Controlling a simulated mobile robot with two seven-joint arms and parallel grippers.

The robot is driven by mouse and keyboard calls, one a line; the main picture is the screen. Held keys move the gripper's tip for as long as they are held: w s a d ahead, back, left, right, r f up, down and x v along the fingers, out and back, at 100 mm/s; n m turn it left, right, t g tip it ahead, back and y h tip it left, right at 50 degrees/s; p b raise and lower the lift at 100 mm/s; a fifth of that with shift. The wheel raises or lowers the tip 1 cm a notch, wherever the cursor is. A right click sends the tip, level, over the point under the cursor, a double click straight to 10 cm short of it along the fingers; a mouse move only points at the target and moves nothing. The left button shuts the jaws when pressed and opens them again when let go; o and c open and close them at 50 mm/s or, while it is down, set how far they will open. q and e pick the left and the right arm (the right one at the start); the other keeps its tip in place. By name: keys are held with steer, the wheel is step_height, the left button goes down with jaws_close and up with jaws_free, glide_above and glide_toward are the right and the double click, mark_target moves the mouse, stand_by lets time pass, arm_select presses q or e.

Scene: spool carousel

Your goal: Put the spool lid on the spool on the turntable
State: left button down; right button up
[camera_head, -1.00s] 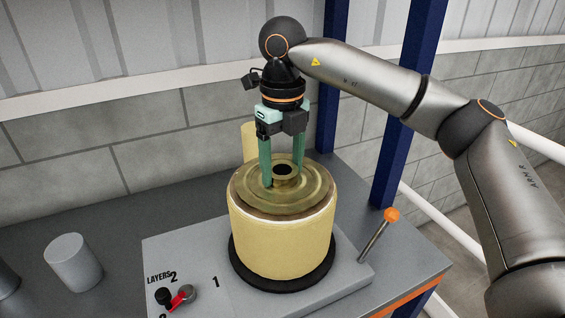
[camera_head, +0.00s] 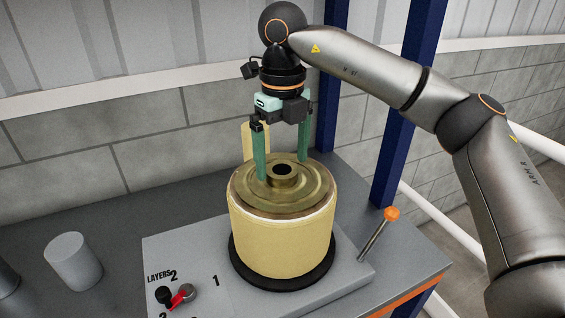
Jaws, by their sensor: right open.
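The yellow spool (camera_head: 282,238) stands upright on the black turntable (camera_head: 247,273). The brass-coloured spool lid (camera_head: 308,196), a round disc with a raised hub and a dark centre hole, lies flat on top of the spool. My right gripper (camera_head: 282,170) is open above the lid, with its green fingers on either side of the hub and apart from it. The fingertips are close to the lid's surface; I cannot tell whether they touch it. My left gripper is not in view.
The turntable sits on a grey base plate with a "LAYERS" dial and red pointer (camera_head: 182,297). An orange-knobbed lever (camera_head: 391,214) rises at the right. A grey cylinder (camera_head: 73,262) stands left, and a pale yellow cylinder (camera_head: 249,138) stands behind the spool.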

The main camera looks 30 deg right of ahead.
mark_target(282, 169)
step_height(282, 169, up, 6)
stand_by(0.7)
